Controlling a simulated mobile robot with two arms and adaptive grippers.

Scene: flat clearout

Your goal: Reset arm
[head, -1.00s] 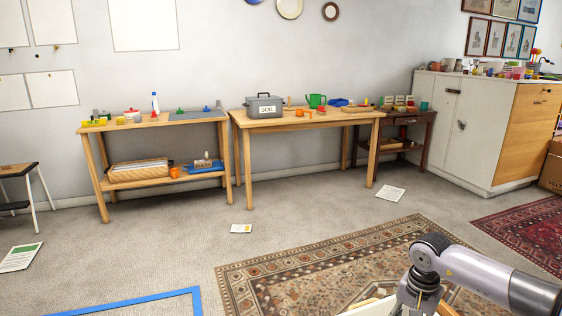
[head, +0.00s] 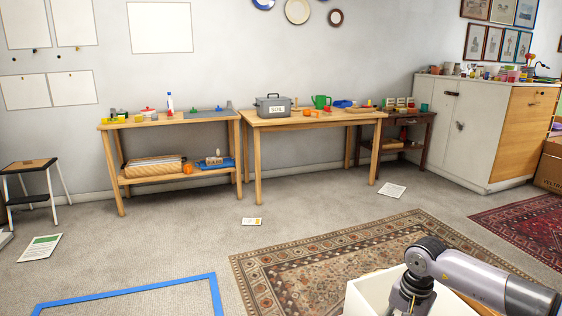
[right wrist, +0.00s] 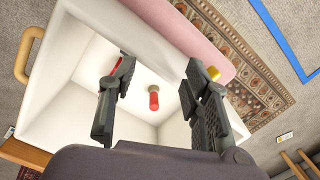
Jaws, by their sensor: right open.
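My right arm (head: 470,275) comes in from the lower right in the head view. Its wrist (head: 412,292) is over a white box, and its fingers are not clear there. In the right wrist view my right gripper (right wrist: 158,80) is open, its two dark fingers apart with nothing held between them. Below them is the inside of the white box (right wrist: 60,100), which also shows in the head view (head: 365,295). A small red cylinder (right wrist: 153,97) lies inside the box, beyond the fingertips. My left gripper is not in view.
Two wooden tables (head: 120,126) (head: 310,122) with several items stand along the wall. A grey SOIL box (head: 273,107) is on the right one. A step stool (head: 30,165) stands at left. Papers (head: 392,190) and a patterned rug (head: 290,260) lie on the floor; open carpet lies between.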

